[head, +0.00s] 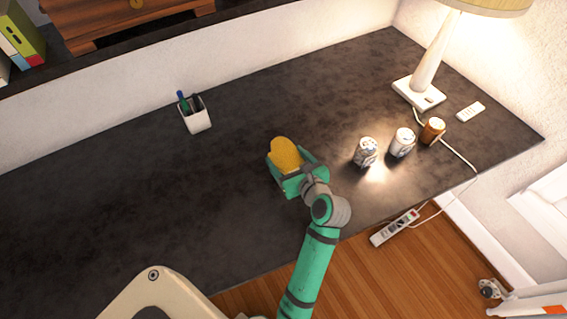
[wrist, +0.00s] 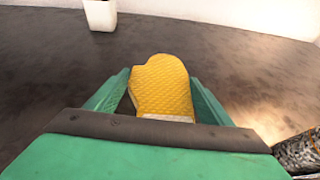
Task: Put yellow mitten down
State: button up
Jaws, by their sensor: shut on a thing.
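The yellow mitten (head: 286,154) is at my gripper (head: 291,171), over the dark desk (head: 130,210). My gripper's green fingers are shut on the mitten, one on each side of it. In the wrist view the quilted mitten (wrist: 163,85) stands out between the two fingers (wrist: 160,100), with its rounded end away from me and a pale cuff edge near the gripper body. The gripper is low over the desk; I cannot tell whether the mitten touches the surface. The cuff's lower part is hidden by the gripper.
Several cans stand to the right: a patterned can (head: 366,152), a white can (head: 402,142) and an orange can (head: 433,131). A lamp (head: 425,75) and a remote (head: 470,111) are farther right. A white pen cup (head: 195,116) stands at the back. The desk's left side is clear.

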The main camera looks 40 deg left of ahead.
aim_at(284, 164)
jog(key=shift+a+f, duration=0.6)
jog(key=shift+f, duration=0.1)
jog(key=shift+w+a+f, duration=0.1)
jog(key=shift+a+f, duration=0.05)
jog(key=shift+f, duration=1.55)
jog(key=shift+f, duration=0.2)
jog(key=o, duration=1)
jog(key=shift+o, duration=0.2)
jog(key=shift+r, duration=0.1)
jog(key=shift+r, duration=0.15)
jog(key=v, duration=1.1)
jog(key=shift+d, duration=0.3)
jog(key=shift+s+r, duration=0.1)
jog(key=shift+s, duration=0.25)
